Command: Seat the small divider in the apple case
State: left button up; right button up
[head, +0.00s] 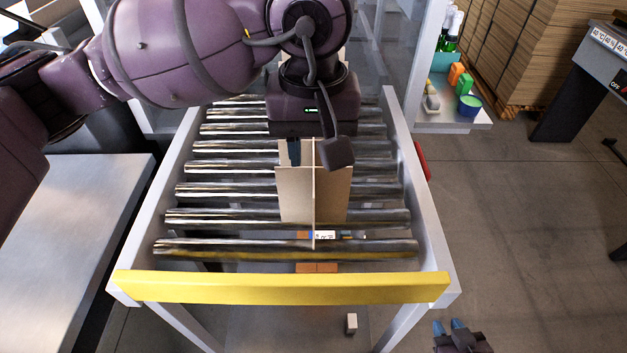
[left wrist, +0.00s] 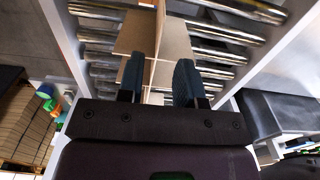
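A tan cardboard divider (head: 297,196) of crossed panels stands upright at the middle of the roller conveyor, and it also shows in the left wrist view (left wrist: 175,42). My left gripper (head: 312,152) is over its top from behind. In the left wrist view its fingers (left wrist: 158,82) are apart, one on each side of an edge-on panel, with space between. In the head view one finger is visible and the other is hidden behind a dark part of my wrist. My right gripper (head: 448,325) is at the bottom edge, empty, its blue fingertips apart. I cannot make out an apple case.
The conveyor has metal rollers (head: 200,218), pale side rails and a yellow front bar (head: 282,287). A grey table (head: 75,220) stands at left. A shelf (head: 455,122) with bottles and small containers is at upper right, near stacked cardboard (head: 525,55).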

pick_arm(q)
send_over(308, 192)
jog(key=s, duration=0.3)
jog(key=shift+w+d+f, duration=0.1)
jog(key=shift+d+f, duration=0.05)
jog(key=shift+f, duration=0.9)
jog(key=shift+w+d+f, duration=0.1)
jog(key=shift+d+f, duration=0.05)
jog(key=shift+f, duration=0.95)
jog(key=shift+w+d+f, duration=0.1)
jog(key=shift+d+f, duration=0.05)
jog(key=shift+f, duration=0.9)
grip_shut()
